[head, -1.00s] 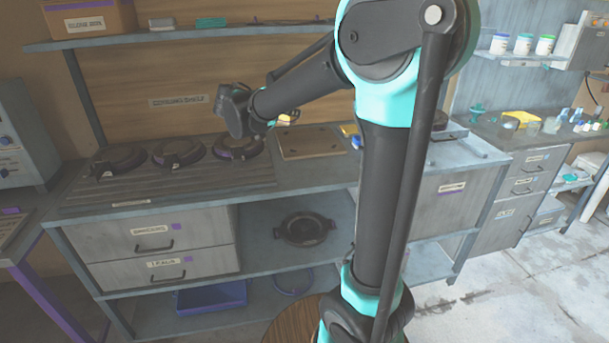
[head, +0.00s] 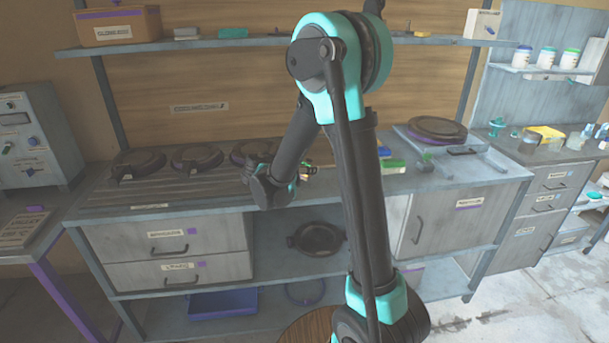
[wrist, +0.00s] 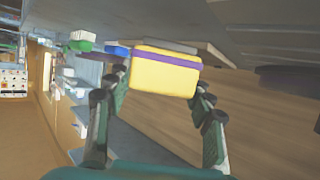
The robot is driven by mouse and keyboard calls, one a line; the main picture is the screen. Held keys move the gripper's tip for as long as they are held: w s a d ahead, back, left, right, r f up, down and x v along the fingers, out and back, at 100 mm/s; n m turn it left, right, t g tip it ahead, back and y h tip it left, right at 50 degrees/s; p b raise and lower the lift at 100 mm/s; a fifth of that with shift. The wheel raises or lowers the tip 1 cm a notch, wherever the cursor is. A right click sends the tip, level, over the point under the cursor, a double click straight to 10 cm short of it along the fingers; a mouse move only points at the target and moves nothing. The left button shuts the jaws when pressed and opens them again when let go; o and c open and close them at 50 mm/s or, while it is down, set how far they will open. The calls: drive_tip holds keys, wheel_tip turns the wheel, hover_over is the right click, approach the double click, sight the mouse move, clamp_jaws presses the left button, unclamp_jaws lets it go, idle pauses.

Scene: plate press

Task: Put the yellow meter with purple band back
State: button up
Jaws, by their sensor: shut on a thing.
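The yellow meter with the purple band (wrist: 165,72) is a yellow block with a purple stripe along one edge. In the wrist view it sits between the fingertips of my gripper (wrist: 160,88), which is shut on it. In the head view my gripper (head: 305,173) is in front of the middle of the bench, mostly screened by my own wrist. Only a small bit of colour shows there, so the meter's outline cannot be made out in that view.
The grey bench (head: 150,192) carries several dark round plates (head: 197,158) at left. A green block (head: 391,165) lies right of my arm, and a flat station with a round plate (head: 437,128) stands farther right. A long shelf (head: 250,43) runs above.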

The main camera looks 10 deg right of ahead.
drive_tip(key=shift+f, duration=1.5)
drive_tip(key=o, duration=1.4)
drive_tip(key=shift+f, duration=0.1)
drive_tip(key=shift+c, duration=0.2)
